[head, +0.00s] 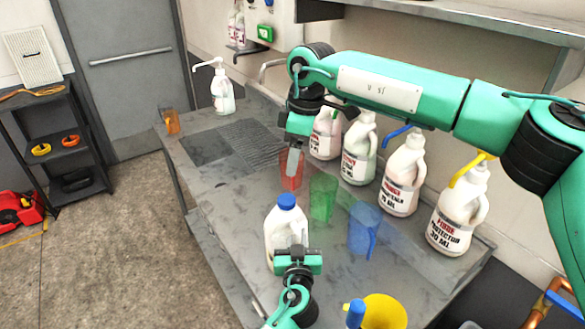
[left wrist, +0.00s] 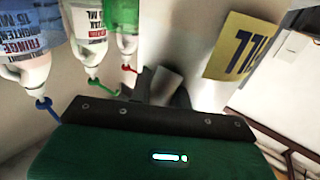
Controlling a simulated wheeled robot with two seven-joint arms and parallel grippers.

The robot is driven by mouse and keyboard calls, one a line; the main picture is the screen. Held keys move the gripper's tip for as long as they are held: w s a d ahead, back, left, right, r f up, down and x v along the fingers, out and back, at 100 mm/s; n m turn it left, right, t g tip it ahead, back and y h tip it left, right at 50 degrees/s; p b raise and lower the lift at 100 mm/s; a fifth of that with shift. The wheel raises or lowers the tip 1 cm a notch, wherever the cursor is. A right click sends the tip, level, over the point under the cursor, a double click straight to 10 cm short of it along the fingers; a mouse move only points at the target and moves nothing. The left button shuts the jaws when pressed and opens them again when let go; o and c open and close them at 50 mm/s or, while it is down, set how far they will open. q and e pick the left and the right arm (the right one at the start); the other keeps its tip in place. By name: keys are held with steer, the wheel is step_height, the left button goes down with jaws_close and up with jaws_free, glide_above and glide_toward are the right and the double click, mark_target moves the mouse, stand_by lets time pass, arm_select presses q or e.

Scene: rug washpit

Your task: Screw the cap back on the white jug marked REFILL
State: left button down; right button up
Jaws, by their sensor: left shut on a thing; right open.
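The white jug (head: 276,234) stands on the grey bench in the head view, with a blue cap (head: 287,201) sitting on its top. I cannot tell how tightly the cap is seated. In the left wrist view the jug's pale wall (left wrist: 190,30) carries a yellow label (left wrist: 243,46), of which only the last letters show. My left gripper (head: 294,246) is shut on the jug, low on its near side; its fingers (left wrist: 162,88) partly hide the grip. My right gripper (head: 293,160) is open and empty, pointing down over a red measuring cup (head: 290,180), behind the jug.
A green cup (head: 322,197) and a blue cup (head: 364,230) stand right of the jug. Several pump-topped bottles (head: 402,180) line the wall. A yellow funnel (head: 384,312) is at the front. The bench's left edge is close to the jug. A pump bottle (head: 222,92) stands at the far end.

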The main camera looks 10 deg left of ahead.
steer(key=shift+r, duration=0.2)
arm_select(q)
steer(key=c, duration=1.2)
jaws_free()
steer(key=shift+c, duration=0.2)
steer(key=shift+s+d+f+b, duration=0.1)
steer(key=shift+s+b, duration=0.2)
steer(key=shift+s, duration=0.15)
arm_select(e)
step_height(320, 180, down, 6)
steer(key=b, duration=0.5)
steer(key=shift+r, duration=0.1)
arm_select(q)
steer(key=v, duration=1.3)
